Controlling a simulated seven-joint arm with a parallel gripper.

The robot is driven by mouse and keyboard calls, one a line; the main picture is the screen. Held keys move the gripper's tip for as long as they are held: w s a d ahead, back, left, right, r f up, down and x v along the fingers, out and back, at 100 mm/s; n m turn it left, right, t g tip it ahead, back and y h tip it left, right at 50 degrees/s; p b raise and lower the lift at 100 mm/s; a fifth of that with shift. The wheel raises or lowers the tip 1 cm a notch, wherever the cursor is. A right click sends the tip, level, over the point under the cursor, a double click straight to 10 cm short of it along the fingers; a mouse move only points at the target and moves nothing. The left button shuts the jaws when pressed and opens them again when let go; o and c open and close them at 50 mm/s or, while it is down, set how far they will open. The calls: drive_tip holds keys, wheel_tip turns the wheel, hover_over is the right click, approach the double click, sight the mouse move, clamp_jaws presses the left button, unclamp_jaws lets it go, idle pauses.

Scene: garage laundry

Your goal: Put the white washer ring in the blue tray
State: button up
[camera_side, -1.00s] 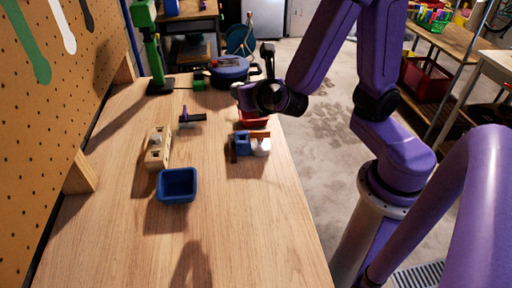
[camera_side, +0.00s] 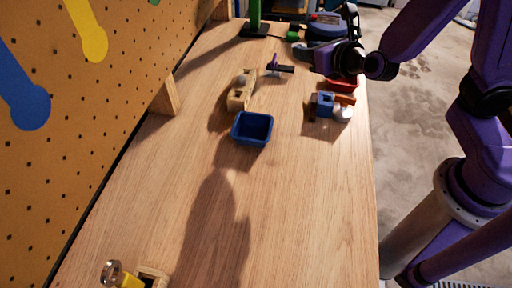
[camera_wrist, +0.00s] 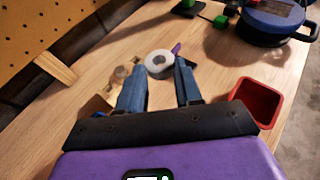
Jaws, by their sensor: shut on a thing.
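The white washer ring (camera_wrist: 159,63), with a grey middle, sits between the fingertips of my gripper (camera_wrist: 158,82) in the wrist view. My gripper is shut on it. In the side view my gripper (camera_side: 322,62) is above the far right part of the bench, and the ring cannot be made out there. The blue tray (camera_side: 253,141) stands on the bench, nearer the side camera and left of my gripper. Its inside looks empty.
A wooden block (camera_side: 239,95) stands behind the blue tray. A purple and black tool (camera_side: 277,68) lies farther back. A red container (camera_wrist: 262,100) is close to my gripper. Blue and white items (camera_side: 326,104) stand near the right edge. The bench's near middle is clear.

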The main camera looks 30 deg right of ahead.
drive_tip(key=s+a+f+n+g+y, duration=0.1)
drive_tip(key=s+a+f+n+y, duration=0.15)
drive_tip(key=a, duration=0.45)
drive_tip(key=s+a+f+n+y, duration=0.1)
drive_tip(key=s+a+n+y, duration=0.25)
drive_tip(key=a, duration=0.45)
drive_tip(key=n+g+y, duration=0.3)
drive_tip(key=n+y, duration=0.1)
drive_tip(key=y, duration=0.1)
hover_over(262, 202)
wheel_tip(262, 202, down, 5)
drive_tip(key=shift+f, duration=3.55)
drive_tip(key=shift+f, duration=0.1)
drive_tip(key=shift+f, duration=0.2)
